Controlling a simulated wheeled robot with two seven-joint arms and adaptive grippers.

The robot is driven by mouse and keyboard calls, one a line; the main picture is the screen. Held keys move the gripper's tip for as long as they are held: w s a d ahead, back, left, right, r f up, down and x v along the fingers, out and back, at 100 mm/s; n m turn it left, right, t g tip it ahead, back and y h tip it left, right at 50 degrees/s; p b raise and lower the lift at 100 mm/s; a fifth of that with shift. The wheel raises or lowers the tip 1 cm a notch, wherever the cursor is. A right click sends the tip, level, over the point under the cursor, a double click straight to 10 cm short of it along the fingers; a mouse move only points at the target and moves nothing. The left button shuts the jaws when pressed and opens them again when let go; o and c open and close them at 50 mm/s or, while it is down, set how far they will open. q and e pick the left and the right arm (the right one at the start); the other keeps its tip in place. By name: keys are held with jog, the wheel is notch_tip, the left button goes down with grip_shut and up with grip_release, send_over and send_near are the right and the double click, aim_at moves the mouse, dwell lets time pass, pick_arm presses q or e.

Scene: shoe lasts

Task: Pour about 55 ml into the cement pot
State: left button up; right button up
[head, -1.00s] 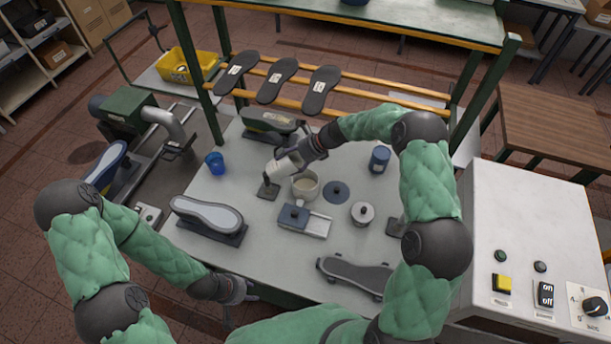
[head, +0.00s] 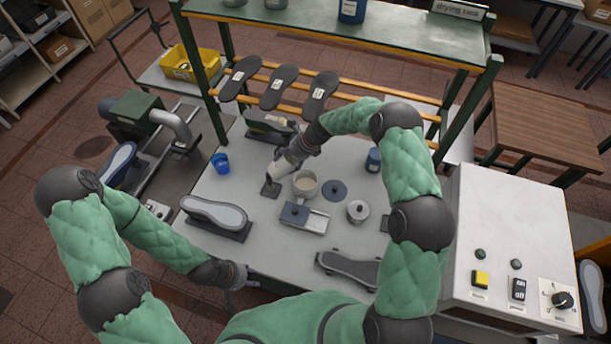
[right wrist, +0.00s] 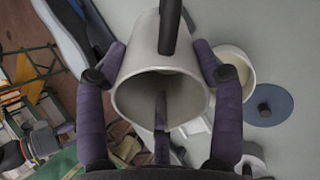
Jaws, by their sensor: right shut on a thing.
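My right gripper (head: 284,164) is shut on a pale grey-white vessel (head: 274,172), above the table just left of the cement pot. In the right wrist view the vessel (right wrist: 140,92) sits between both fingers, with its round open end facing the camera and a dark bar across its upper side. The pot (head: 305,187) stands upright with cream-coloured content in it; it also shows beyond the right finger in the right wrist view (right wrist: 246,68). The amount in the vessel cannot be made out. My left gripper (head: 243,280) is low at the table's front edge; its fingers are too small to read.
A dark square pad (head: 270,189) lies below the vessel. A dark blue lid (head: 334,191), a lidded tin (head: 357,212) and a blue-and-silver device (head: 297,213) surround the pot. A rack stands behind.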

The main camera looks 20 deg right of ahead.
jog(key=shift+w+a+r+h+p, duration=0.1)
jog(key=shift+a+r+h+p, duration=0.2)
jog(key=shift+p, duration=0.5)
jog(key=shift+w+a+r+h+p, duration=0.1)
jog(key=shift+r+p, duration=0.25)
jog(key=shift+p, duration=0.4)
jog(key=shift+a+h+p, duration=0.25)
jog(key=shift+h+p, duration=0.15)
jog(key=shift+p, duration=0.75)
jog(key=shift+w+a+g+h+p, duration=0.2)
jog(key=shift+a+g+h+p, duration=0.2)
jog(key=shift+p, duration=0.4)
jog(key=shift+a+r+h, duration=0.2)
jog(key=shift+r+h, duration=0.05)
jog(key=shift+h, duration=0.15)
jog(key=shift+w+a+r+g+h, duration=0.2)
jog(key=shift+a+g+h, duration=0.1)
jog(key=shift+h, duration=0.1)
jog(key=shift+w+a+f+h+b, duration=0.1)
jog(key=shift+a+f+h+b, duration=0.1)
jog(key=shift+a+h+b, duration=0.4)
jog(key=shift+w+g+h+b, duration=0.15)
jog(key=shift+g+h+b, duration=0.3)
jog(key=shift+b, duration=0.7)
jog(key=shift+a, duration=0.1)
